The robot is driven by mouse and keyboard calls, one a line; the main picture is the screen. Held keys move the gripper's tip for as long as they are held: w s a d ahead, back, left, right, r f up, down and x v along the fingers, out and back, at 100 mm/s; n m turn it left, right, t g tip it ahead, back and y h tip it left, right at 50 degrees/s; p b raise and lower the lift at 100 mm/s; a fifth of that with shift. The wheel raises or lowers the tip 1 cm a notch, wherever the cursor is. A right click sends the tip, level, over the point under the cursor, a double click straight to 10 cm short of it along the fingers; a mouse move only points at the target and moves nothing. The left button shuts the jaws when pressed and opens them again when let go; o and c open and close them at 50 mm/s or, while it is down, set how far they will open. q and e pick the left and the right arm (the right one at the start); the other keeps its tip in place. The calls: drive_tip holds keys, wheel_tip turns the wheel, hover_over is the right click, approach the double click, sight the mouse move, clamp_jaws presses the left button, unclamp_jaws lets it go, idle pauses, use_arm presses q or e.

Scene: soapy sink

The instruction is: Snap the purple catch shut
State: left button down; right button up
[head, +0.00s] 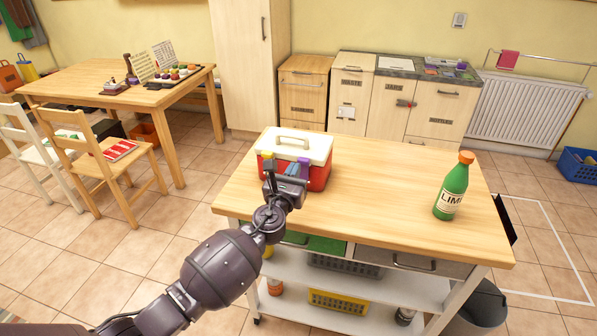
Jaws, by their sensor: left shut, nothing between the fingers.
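A red cool box (321,177) with a white lid (316,146) and a carry handle on top stands on the wooden counter. The purple catch (304,168) is on its front, towards the right. My left gripper (289,178) is shut and empty, right in front of the box and just below and left of the purple catch. It hides much of the box front. I cannot tell whether it touches the catch, or whether the catch is fully closed. My right gripper is not in view.
A green bottle (452,188) with an orange cap stands at the counter's right. The counter top (378,190) between box and bottle is clear. Below are drawers and a shelf with a yellow basket (339,303). A dark bin (484,303) stands at the lower right.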

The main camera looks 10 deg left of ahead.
use_arm(q)
drive_tip(key=s+r+n+h+p, duration=0.1)
drive_tip(key=s+r+n+p, duration=0.3)
drive_tip(key=s+r+n, duration=0.45)
drive_tip(key=s+a+f+n+g+y, duration=0.1)
drive_tip(key=s+a+f+n, duration=0.3)
drive_tip(key=s+f+n, duration=0.4)
drive_tip(key=s+a+f+n+g+y, duration=0.1)
drive_tip(key=s+a+f+n+g, duration=0.3)
drive_tip(key=s+f+n, duration=0.5)
drive_tip(key=s+a+f+n+g+y+b, duration=0.1)
drive_tip(key=s+a+f+n+g, duration=0.2)
drive_tip(key=s+a+f+n, duration=0.2)
drive_tip(key=s+f+n, duration=0.3)
drive_tip(key=s+n, duration=0.2)
drive_tip(key=shift+s+f+n, duration=0.2)
drive_tip(key=shift+s+n, duration=0.1)
drive_tip(key=shift+n, duration=0.05)
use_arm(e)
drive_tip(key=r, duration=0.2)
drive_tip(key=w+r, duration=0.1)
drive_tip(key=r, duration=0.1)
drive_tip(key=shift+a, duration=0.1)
